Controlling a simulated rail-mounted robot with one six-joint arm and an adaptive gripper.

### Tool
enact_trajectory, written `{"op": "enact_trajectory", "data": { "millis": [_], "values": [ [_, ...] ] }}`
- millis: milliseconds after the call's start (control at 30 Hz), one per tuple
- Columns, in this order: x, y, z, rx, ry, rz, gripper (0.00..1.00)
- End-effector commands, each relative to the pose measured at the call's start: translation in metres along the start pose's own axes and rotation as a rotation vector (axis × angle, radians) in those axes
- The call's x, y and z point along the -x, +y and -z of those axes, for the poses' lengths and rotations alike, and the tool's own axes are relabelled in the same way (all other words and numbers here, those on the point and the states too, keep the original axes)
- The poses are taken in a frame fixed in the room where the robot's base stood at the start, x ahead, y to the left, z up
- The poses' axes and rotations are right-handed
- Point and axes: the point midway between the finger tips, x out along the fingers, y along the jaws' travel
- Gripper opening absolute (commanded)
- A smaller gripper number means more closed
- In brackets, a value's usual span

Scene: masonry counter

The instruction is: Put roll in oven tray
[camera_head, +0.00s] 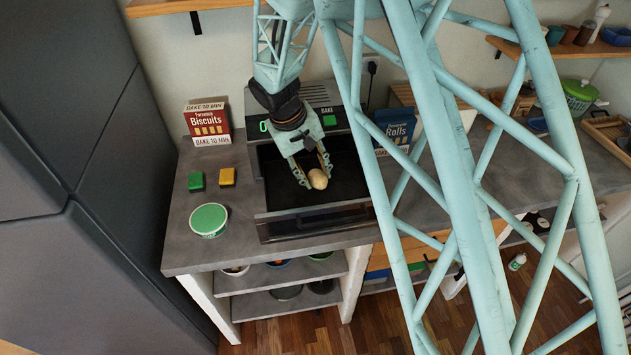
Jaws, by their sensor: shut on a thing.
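The roll (318,179) is a small tan, rounded piece. It sits at the tips of my gripper (313,177), which is shut on it and points downward. The oven tray (350,185) is the dark flat surface at the front of the oven, seen from above. The roll is over or on this dark tray; I cannot tell whether it touches it. The oven (334,119) has green-lit controls along its back panel, and its front door edge (300,222) lies toward the counter's front. My arm hides part of the oven's controls.
A red biscuit box (207,123) stands at the counter's back left, and a blue rolls box (394,130) right of the oven. Green (196,181) and yellow (228,177) blocks and a green-lidded tub (209,220) lie left of the oven. My lattice arm covers much of the right.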

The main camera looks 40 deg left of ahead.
Motion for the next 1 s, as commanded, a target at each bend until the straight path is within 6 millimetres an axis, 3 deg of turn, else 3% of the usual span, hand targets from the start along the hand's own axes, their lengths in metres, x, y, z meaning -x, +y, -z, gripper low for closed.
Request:
{"op": "enact_trajectory", "data": {
  "millis": [300, 867, 900, 1000],
  "values": [
    [-0.026, -0.008, 0.0, 0.001, -0.001, 0.0, 0.21],
    [-0.033, -0.01, 0.0, 0.0, 0.0, 0.0, 0.21],
    [-0.032, -0.01, 0.0, 0.0, 0.0, 0.0, 0.34],
    [-0.032, -0.01, 0.0, 0.0, 0.0, 0.0, 0.43]
  ]
}}
